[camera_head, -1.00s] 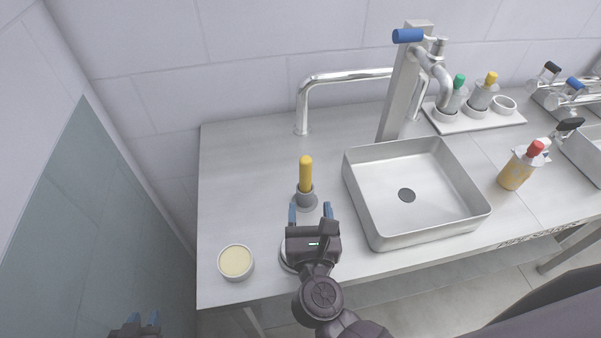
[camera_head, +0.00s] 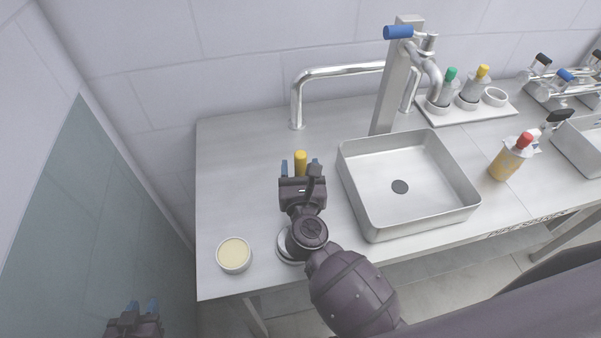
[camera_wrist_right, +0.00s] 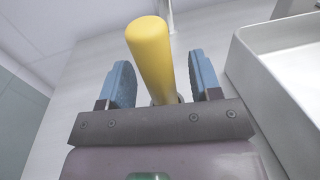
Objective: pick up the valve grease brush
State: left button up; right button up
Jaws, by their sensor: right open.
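The valve grease brush has a yellow handle (camera_head: 300,162) that stands upright. In the head view its lower part and its grey holder are hidden behind my right gripper (camera_head: 300,169). In the right wrist view the yellow handle (camera_wrist_right: 152,58) stands between the two blue fingers of my right gripper (camera_wrist_right: 163,82). The fingers are open, with a visible gap on the right side of the handle.
A round tub of pale grease (camera_head: 234,254) sits at the counter's front left. A steel sink basin (camera_head: 365,205) stands close to the right of my right arm. A bent steel pipe (camera_head: 340,71) rises behind the brush. A bottle with a red cap (camera_head: 507,160) stands further right.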

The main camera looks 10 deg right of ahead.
aim_at(301, 152)
jog(key=shift+w, duration=0.1)
jog(key=c, duration=0.9)
pick_arm(q)
jog(key=shift+s, duration=0.15)
pick_arm(e)
jog(key=shift+c, duration=0.6)
